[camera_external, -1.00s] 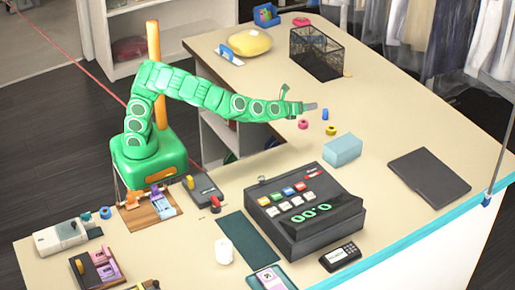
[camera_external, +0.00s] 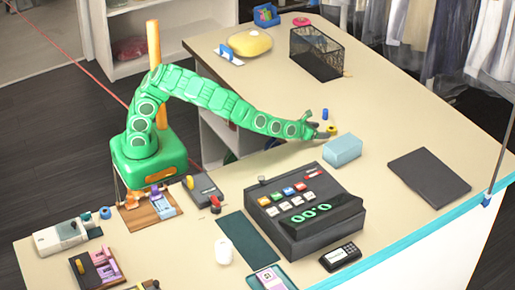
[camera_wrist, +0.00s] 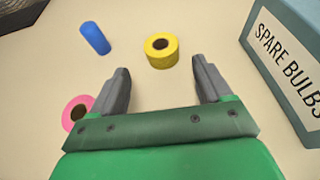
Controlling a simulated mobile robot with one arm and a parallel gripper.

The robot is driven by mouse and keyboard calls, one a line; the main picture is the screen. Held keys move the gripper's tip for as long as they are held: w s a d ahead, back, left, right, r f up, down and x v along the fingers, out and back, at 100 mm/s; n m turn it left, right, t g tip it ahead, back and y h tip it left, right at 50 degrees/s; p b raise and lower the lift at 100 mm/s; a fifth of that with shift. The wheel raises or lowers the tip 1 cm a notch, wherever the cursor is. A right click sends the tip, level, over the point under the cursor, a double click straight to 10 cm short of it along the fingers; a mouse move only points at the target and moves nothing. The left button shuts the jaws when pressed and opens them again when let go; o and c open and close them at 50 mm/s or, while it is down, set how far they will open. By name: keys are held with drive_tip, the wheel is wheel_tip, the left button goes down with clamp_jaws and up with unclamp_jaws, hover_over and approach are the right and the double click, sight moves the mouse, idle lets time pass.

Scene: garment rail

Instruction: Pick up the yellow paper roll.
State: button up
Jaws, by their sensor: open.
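The yellow paper roll (camera_wrist: 161,50) stands on the counter in the wrist view, its dark core hole facing up. In the external view the yellow roll (camera_external: 332,129) shows at the tip of my gripper (camera_external: 319,130). In the wrist view my gripper (camera_wrist: 160,82) is open, with two grey fingers apart and nothing between them.
A pink roll (camera_wrist: 77,112) lies beside my left finger, partly hidden by it. A blue cylinder (camera_wrist: 95,38) lies beyond it. A box marked "SPARE BULBS" (camera_wrist: 290,60) stands close on the right. A black mesh basket (camera_external: 316,55) stands farther back. The cash register (camera_external: 305,215) is nearer the front.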

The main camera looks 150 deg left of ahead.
sight(329, 129)
drive_tip(key=a, duration=0.3)
drive_tip(key=shift+w+a+f, duration=0.15)
drive_tip(key=shift+w, duration=0.05)
drive_tip(key=shift+x, duration=0.95)
drive_tip(key=c, duration=1.1)
